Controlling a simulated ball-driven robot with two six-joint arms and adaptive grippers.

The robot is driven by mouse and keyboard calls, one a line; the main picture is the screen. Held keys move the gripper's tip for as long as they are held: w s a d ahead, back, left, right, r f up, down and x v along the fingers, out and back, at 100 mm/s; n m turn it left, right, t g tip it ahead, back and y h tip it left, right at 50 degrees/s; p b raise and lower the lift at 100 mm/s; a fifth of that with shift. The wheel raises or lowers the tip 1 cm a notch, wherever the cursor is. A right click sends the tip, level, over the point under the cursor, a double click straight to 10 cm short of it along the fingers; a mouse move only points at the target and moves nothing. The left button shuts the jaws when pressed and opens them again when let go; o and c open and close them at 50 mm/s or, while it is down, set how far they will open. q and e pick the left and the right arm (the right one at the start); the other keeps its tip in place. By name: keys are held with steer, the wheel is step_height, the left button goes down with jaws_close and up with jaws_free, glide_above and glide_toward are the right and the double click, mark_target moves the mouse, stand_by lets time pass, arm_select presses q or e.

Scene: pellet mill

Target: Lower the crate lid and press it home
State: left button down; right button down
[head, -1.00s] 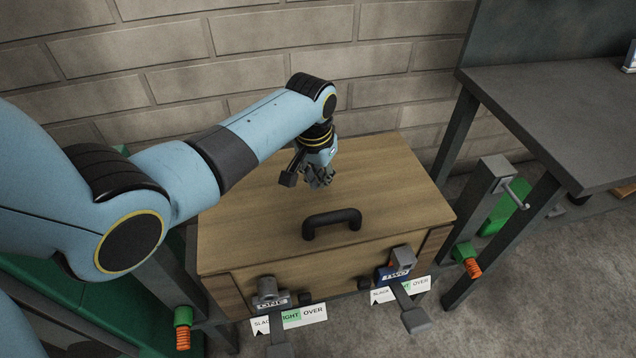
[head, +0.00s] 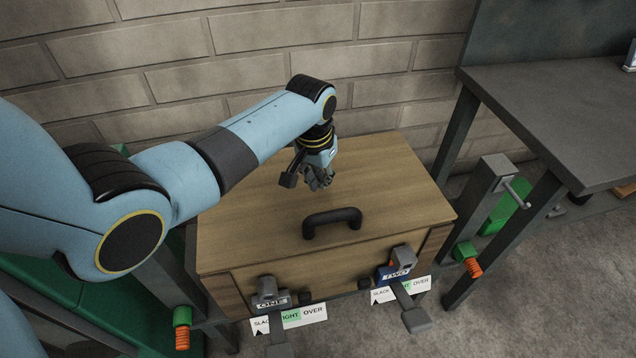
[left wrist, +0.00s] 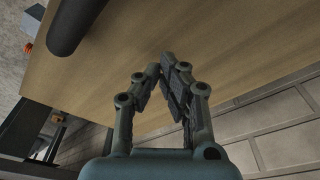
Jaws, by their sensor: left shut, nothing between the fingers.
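The crate's wooden lid (head: 400,185) lies flat on top of the wooden crate (head: 320,268), with a black handle (head: 331,222) near its front edge. I see no clear gap between lid and crate. The lid also fills much of the left wrist view (left wrist: 120,60), with part of the handle (left wrist: 75,25) at upper left. My left gripper (head: 319,184) is shut and empty, pointing down at the lid behind the handle; its fingertips (left wrist: 165,68) are close to the lid, but I cannot tell whether they touch. My right gripper is not in view.
Two front latches, labelled ONE (head: 270,293) and TWO (head: 398,268), hang with levers down over SLACK/RIGHT/OVER cards (head: 312,314). A dark workbench (head: 560,110) stands at right. A brick wall (head: 200,60) is close behind. Orange-tipped green fittings (head: 182,328) flank the crate.

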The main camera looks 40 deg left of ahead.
mark_target(321, 198)
arm_select(q)
steer(key=shift+f+b, duration=1.5)
steer(key=shift+f, duration=0.75)
steer(key=shift+r, duration=0.1)
step_height(321, 198, up, 9)
steer(key=p, duration=0.9)
steer(key=shift+p, duration=0.35)
steer(key=shift+s, duration=0.1)
